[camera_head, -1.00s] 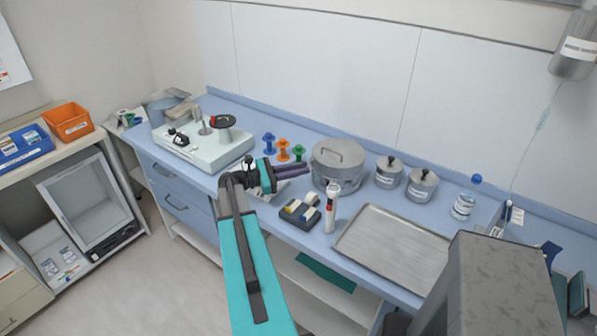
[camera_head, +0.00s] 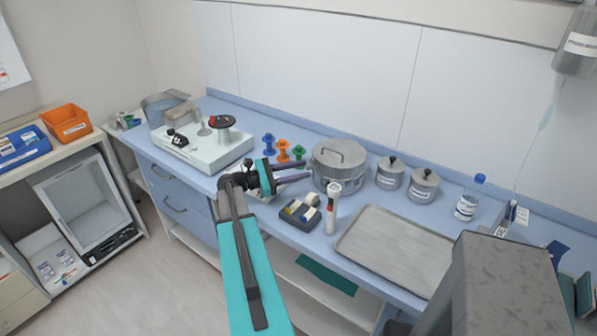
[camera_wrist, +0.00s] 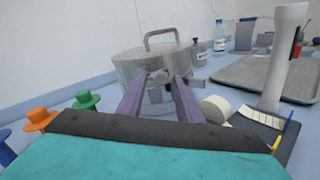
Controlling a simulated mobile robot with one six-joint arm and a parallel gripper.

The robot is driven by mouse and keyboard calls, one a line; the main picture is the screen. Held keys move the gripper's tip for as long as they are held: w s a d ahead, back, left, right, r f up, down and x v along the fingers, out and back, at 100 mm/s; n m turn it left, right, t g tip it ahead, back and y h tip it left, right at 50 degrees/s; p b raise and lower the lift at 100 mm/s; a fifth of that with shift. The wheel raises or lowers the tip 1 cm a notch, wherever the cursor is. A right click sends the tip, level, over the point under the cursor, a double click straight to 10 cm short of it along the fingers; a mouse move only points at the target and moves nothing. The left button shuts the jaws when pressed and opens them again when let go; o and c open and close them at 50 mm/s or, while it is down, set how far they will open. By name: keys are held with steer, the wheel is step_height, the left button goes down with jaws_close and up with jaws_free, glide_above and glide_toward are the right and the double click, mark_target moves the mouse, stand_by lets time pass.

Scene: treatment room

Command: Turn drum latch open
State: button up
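The drum (camera_head: 338,166) is a round grey metal can with a lid and a loop handle, standing on the blue counter. In the wrist view the drum (camera_wrist: 150,62) is straight ahead, with a small grey latch (camera_wrist: 160,77) on its near side. My gripper (camera_head: 308,170) points at the drum's left side in the head view. Its two purple fingers are spread apart with nothing held. In the wrist view my gripper (camera_wrist: 160,82) has its fingertips on either side of the latch; I cannot tell whether they touch it. The latch is not clear in the head view.
Blue, orange and green spools (camera_head: 283,150) stand behind my gripper. A dark tray with rolls (camera_head: 299,213) and a white upright handle tool (camera_head: 333,207) stand close in front of the drum. Lidded jars (camera_head: 390,173) and a metal tray (camera_head: 395,245) are to the right.

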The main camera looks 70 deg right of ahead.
steer(key=shift+w, duration=0.1)
steer(key=b+v, duration=0.4)
steer(key=v, duration=0.9)
steer(key=shift+w+a, duration=0.2)
steer(key=shift+a, duration=0.1)
steer(key=shift+r, duration=0.15)
